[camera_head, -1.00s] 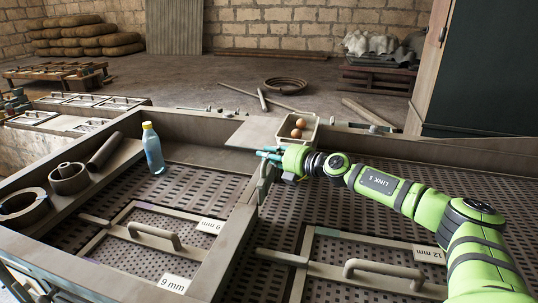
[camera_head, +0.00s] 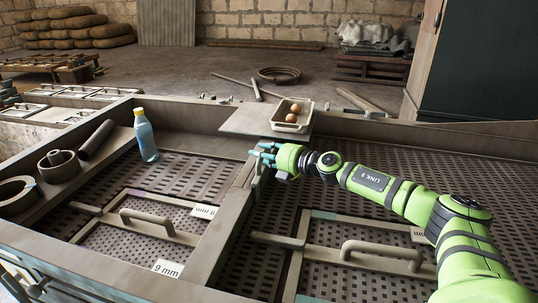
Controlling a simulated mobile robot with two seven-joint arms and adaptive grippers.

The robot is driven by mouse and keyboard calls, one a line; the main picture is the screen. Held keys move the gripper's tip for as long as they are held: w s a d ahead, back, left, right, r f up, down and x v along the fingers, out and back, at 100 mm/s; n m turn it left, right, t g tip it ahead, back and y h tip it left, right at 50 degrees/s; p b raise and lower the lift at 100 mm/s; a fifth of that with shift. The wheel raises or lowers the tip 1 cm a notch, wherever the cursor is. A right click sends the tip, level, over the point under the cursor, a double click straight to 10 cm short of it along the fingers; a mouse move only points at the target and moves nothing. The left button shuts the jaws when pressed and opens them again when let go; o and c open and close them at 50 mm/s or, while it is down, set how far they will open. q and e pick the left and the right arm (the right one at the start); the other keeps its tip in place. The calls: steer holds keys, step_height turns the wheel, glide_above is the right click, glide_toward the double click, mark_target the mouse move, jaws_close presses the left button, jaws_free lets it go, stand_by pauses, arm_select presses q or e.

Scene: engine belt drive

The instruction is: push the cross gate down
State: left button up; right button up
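The upright grey piece (camera_head: 257,179) just below my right gripper, at the far end of the divider between the two perforated bays, appears to be the cross gate. My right gripper (camera_head: 263,155) has teal fingers and is over the top of this piece, at or very near it. I cannot tell whether they touch. The fingers are small and seen from the side, so their opening is unclear. No object shows in them. My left gripper is not in view.
A pale tray with two eggs (camera_head: 292,116) stands on a flat plate (camera_head: 245,122) behind the gripper. A blue bottle (camera_head: 146,137) stands in the left bay. Handled mesh panels (camera_head: 160,225) lie in both bays. Rings and a cylinder (camera_head: 96,140) lie on the left ledge.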

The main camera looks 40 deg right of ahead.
steer(key=v, duration=1.2)
stand_by(0.6)
steer(key=shift+a, duration=0.1)
stand_by(0.7)
